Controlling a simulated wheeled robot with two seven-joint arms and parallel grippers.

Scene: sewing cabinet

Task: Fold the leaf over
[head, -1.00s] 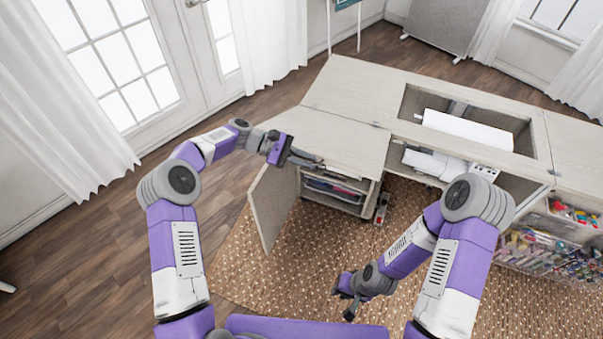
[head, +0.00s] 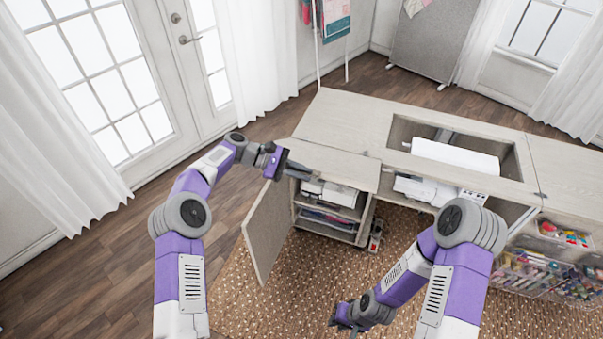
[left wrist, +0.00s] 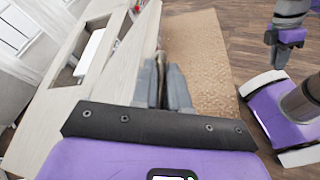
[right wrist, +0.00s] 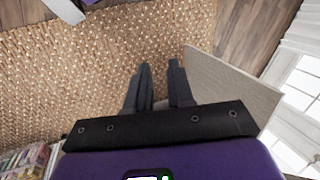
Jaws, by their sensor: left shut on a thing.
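The leaf (head: 338,164) is the pale wood front-left panel of the sewing cabinet (head: 355,112). Its front edge is raised a little, tilted up from its seam with the main top, and the shelves beneath show. My left gripper (head: 301,170) is shut on the leaf's edge near its left front corner. In the left wrist view, the fingers (left wrist: 161,72) pinch the edge, and the leaf's surface (left wrist: 115,72) stretches away to the left. My right gripper (head: 341,322) hangs low over the rug, away from the leaf. Its fingers (right wrist: 160,68) are apart and empty.
An open cabinet door (head: 268,230) stands below my left gripper and also shows beside my right gripper in the right wrist view (right wrist: 235,88). A white machine (head: 455,157) sits in the well. Bins of supplies (head: 540,270) stand at right.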

